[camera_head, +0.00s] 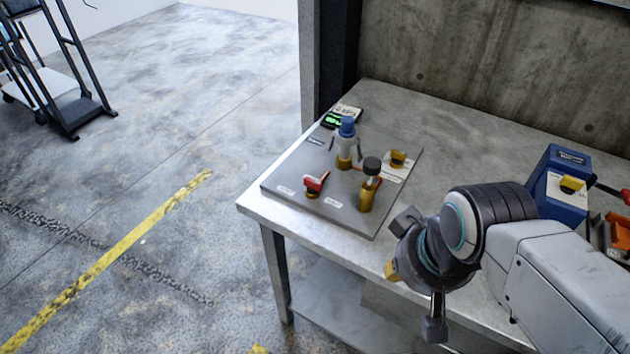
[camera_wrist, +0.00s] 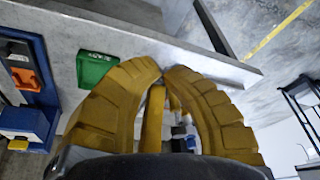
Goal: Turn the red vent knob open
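The red knob (camera_head: 316,182) sits on a brass base near the front left of a grey panel (camera_head: 340,212) on the metal table. Behind it stands a blue-capped valve fitting (camera_head: 346,143). To its right is a brass bottle with a dark cap (camera_head: 367,190). My gripper (camera_head: 391,271) is right of and nearer than the panel, apart from the knob; its fingers are mostly hidden there. In the wrist view my gripper's yellow-brown fingers (camera_wrist: 163,76) bow inward with their tips together. I see no knob between them; small white and blue pieces show in the gap, too unclear to name.
A blue box (camera_head: 563,182) with a yellow part stands at the table's right, with orange items (camera_head: 617,232) beside it. The wrist view shows a green tray (camera_wrist: 96,69). A dark cart (camera_head: 58,80) stands on the floor at far left. The table's back middle is clear.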

